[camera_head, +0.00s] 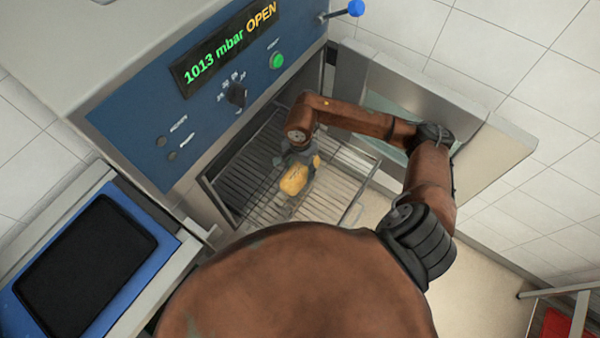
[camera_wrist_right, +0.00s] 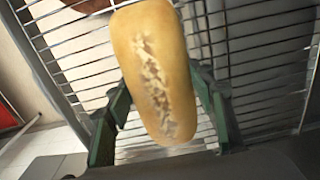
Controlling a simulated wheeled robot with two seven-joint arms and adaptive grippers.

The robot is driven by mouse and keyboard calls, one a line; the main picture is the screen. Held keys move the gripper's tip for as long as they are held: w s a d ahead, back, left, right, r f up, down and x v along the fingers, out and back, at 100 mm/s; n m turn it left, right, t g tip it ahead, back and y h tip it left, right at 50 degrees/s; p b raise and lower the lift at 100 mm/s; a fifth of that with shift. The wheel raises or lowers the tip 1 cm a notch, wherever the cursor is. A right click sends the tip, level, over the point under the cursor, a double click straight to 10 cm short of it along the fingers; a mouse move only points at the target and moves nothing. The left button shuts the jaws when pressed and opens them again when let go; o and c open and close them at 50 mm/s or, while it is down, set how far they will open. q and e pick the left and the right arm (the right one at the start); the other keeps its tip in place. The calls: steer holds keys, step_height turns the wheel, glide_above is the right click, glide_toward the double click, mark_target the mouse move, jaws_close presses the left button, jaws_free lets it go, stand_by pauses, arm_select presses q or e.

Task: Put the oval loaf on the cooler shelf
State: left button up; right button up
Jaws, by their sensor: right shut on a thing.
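The oval loaf (camera_head: 293,179) is golden, with a pale split along its top. My right gripper (camera_head: 299,171) is shut on it, over the wire shelf (camera_head: 341,178) of the open cooler. In the right wrist view the loaf (camera_wrist_right: 155,70) sits between the two dark green fingers of the gripper (camera_wrist_right: 163,112), with the wire bars behind it. I cannot tell whether the loaf touches the bars. The left gripper is in neither view.
The cooler's blue panel (camera_head: 200,110) reads "1013 mbar OPEN". Its door (camera_head: 480,160) stands open at the right, beside my right arm. A black tray (camera_head: 85,265) lies on a blue surface at the left. A red item (camera_head: 556,325) shows at the lower right.

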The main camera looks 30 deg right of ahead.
mark_target(300, 165)
steer(key=shift+w+d+f, duration=0.1)
steer(key=shift+w+f, duration=0.1)
steer(key=shift+f, duration=0.05)
steer(key=shift+w+d+f+p, duration=0.1)
steer(key=shift+w+f+p, duration=0.1)
steer(key=shift+f, duration=0.7)
steer(key=shift+w+d+f+p, duration=0.1)
steer(key=shift+f+p, duration=0.1)
steer(key=shift+f, duration=0.7)
steer(key=shift+f, duration=0.15)
steer(key=o, duration=1.3)
steer(key=shift+s, duration=0.1)
step_height(300, 165, up, 12)
steer(key=shift+r+b, duration=0.15)
steer(key=shift+b, duration=0.5)
